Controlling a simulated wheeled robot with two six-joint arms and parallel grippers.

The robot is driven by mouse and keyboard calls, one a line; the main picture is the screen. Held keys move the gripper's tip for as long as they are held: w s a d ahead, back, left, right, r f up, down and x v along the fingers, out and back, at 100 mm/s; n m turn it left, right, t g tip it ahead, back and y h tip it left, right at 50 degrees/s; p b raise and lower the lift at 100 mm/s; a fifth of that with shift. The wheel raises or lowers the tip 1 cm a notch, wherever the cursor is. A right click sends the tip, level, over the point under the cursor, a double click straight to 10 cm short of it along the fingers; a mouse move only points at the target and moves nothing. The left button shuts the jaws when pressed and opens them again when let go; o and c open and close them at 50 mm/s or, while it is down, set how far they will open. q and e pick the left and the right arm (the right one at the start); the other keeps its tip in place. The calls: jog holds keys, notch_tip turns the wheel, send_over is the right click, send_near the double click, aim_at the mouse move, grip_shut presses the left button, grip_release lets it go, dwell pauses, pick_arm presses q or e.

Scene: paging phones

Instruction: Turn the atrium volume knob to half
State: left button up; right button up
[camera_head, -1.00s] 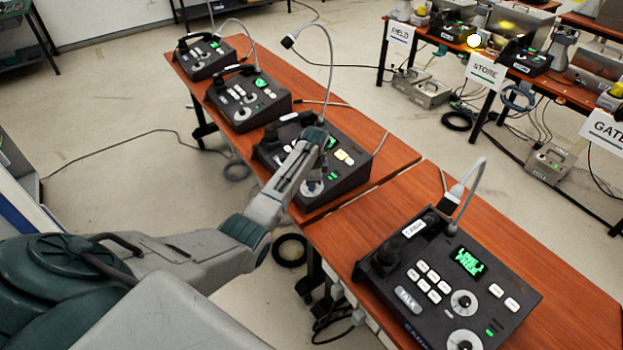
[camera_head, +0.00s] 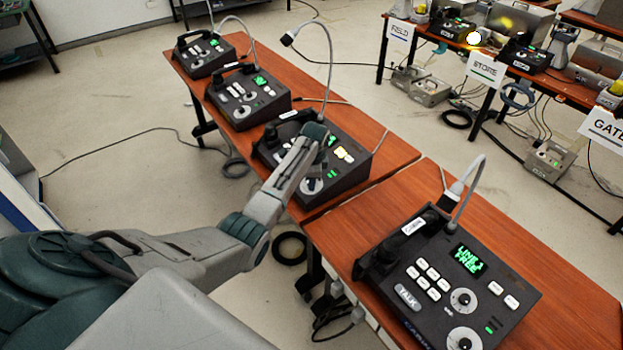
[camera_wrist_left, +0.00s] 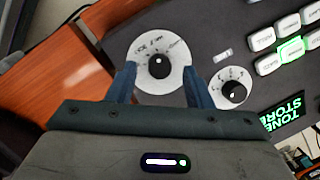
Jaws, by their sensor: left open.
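My left gripper (camera_head: 318,168) reaches over the third paging unit (camera_head: 345,185) from the back, and its arm hides part of the panel. In the left wrist view my left gripper (camera_wrist_left: 159,76) is open, with one finger on each side of a black knob (camera_wrist_left: 158,66) on a large white dial (camera_wrist_left: 143,52). The fingers look apart from the knob; their height above it is hard to judge. A smaller black knob (camera_wrist_left: 233,92) on a white dial lies to the right. The unit's screen (camera_wrist_left: 284,113) reads "TONE STORE". I cannot read an atrium label. My right gripper is out of view.
A nearer paging unit (camera_head: 455,280) with its own knobs, screen and gooseneck microphone stands on the wooden desk (camera_head: 585,300). Two more units (camera_head: 245,97) (camera_head: 203,55) stand farther back. A microphone neck (camera_head: 328,75) rises close beyond my gripper.

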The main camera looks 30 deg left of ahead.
pick_arm(q)
notch_tip(320, 180, up, 10)
jog(key=s+d+b, duration=0.1)
jog(key=b, duration=0.1)
jog(key=shift+d, duration=0.15)
jog(key=shift+s+f, duration=0.1)
